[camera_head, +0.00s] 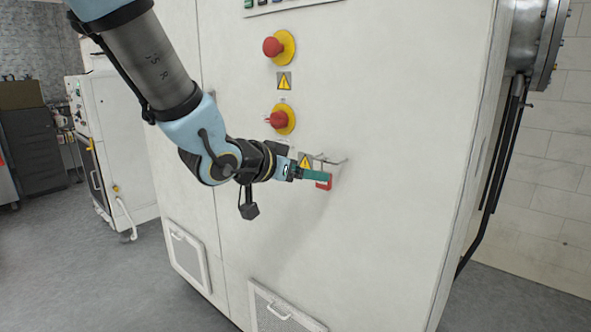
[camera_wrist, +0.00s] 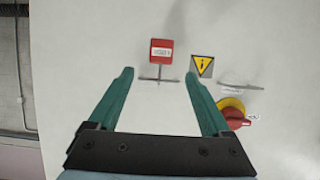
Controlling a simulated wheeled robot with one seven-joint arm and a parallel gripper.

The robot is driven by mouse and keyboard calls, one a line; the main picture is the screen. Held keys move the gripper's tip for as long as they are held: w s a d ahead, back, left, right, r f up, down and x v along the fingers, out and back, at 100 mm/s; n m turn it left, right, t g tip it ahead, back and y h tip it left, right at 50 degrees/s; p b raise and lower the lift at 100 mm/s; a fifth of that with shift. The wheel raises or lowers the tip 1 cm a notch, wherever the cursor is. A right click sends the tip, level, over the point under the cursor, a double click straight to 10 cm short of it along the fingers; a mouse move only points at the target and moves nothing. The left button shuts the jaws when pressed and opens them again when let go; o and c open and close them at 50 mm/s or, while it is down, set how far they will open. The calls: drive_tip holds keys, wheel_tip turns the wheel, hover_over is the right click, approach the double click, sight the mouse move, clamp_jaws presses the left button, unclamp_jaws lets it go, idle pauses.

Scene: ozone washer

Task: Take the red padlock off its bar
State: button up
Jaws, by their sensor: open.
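The red padlock (camera_head: 325,184) hangs from a thin metal bar (camera_head: 331,160) on the front of the white cabinet. In the wrist view the padlock (camera_wrist: 161,46) shows a white label, and its shackle meets the bar (camera_wrist: 155,79); that view looks turned over, with the body above the bar. My gripper (camera_head: 318,176) is close to the padlock, and its green finger partly covers it in the head view. In the wrist view my gripper (camera_wrist: 158,75) is open, with the padlock lined up between its two fingertips. Nothing is gripped. Whether a finger touches the padlock I cannot tell.
A yellow warning sign (camera_wrist: 202,65) sits beside the padlock. The cabinet face (camera_head: 390,230) right of and below the padlock is clear.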

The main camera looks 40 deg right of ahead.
sight(326, 186)
drive_tip(key=p+x, duration=0.1)
drive_tip(key=x, duration=0.7)
drive_tip(key=shift+f, duration=0.15)
drive_tip(key=shift+c, duration=0.2)
clamp_jaws()
